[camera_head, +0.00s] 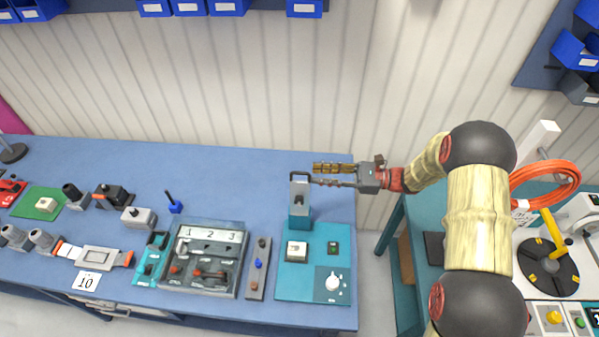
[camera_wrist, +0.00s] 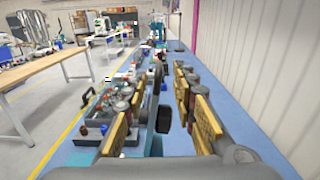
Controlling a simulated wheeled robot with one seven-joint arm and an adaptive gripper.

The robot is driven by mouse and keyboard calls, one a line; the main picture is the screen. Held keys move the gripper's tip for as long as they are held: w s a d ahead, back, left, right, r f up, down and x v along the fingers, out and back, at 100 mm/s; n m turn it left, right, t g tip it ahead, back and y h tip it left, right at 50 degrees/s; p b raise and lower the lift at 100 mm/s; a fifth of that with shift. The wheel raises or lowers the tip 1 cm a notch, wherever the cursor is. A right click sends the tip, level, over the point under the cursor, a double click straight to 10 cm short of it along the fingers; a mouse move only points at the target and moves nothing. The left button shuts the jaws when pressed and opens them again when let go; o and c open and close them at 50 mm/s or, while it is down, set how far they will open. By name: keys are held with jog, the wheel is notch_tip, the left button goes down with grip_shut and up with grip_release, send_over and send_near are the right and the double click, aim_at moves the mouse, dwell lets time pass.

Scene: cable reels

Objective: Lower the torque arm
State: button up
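A teal stand with a grey upright (camera_head: 299,190) and a dark bent bar at its top stands at the back of a teal panel (camera_head: 312,262); this bar looks like the torque arm. My gripper (camera_head: 325,175) reaches in from the right at the height of the bar, its fingertips close to it. In the wrist view the two gold-padded fingers (camera_wrist: 162,125) are spread apart. A black end piece (camera_wrist: 165,119) and a dark upright strip (camera_wrist: 156,143) show between them. I cannot tell if a finger touches the bar.
The blue bench (camera_head: 250,170) is bare along the back. A table with an orange cable reel (camera_head: 546,185) stands right.

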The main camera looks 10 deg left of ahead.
aim_at(299, 172)
jog(key=a, duration=0.4)
jog(key=a+p, duration=0.1)
jog(key=a, duration=0.1)
jog(key=shift+s+a, duration=0.25)
jog(key=shift+a, duration=0.1)
jog(key=shift+c, duration=0.8)
grip_shut()
